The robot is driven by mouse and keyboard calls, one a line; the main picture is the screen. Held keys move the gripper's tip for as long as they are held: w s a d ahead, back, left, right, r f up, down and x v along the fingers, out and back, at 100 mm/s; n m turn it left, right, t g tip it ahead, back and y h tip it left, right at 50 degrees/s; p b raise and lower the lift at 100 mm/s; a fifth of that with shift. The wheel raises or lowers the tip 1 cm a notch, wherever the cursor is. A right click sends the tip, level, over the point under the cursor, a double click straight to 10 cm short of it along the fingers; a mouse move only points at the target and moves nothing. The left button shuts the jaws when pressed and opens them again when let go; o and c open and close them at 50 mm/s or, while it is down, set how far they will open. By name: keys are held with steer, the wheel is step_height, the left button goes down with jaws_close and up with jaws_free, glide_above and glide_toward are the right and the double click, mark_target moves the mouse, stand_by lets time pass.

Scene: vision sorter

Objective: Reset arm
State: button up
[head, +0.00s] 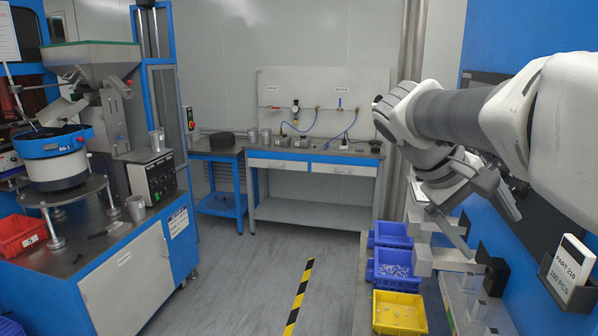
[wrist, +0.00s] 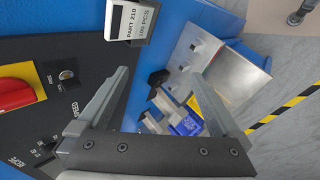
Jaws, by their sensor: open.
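My arm (head: 450,115) reaches in from the right side of the head view, with its wrist bent down above the bins. In the wrist view my gripper (wrist: 160,80) has its two grey fingers spread wide apart. Nothing is between the fingers. Below and beyond them are grey blocks and a blue bin (wrist: 186,126). The gripper hangs clear of these things. In the head view the arm and hand partly hide the machine on the right.
Blue bins (head: 390,234) and a yellow bin (head: 400,312) stand below the arm. A "PART 210" card (head: 568,262) sits in a holder at right. A workbench (head: 315,160) stands at the back, a bowl feeder (head: 55,150) at left. The middle floor is free.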

steer(key=s+a+f+m+t+y, duration=0.1)
steer(key=s+a+f+t+y, duration=0.4)
steer(key=s+a+f+y, duration=0.3)
steer(key=shift+s+a+f, duration=1.75)
steer(key=shift+s+a, duration=0.75)
steer(key=shift+a, duration=0.6)
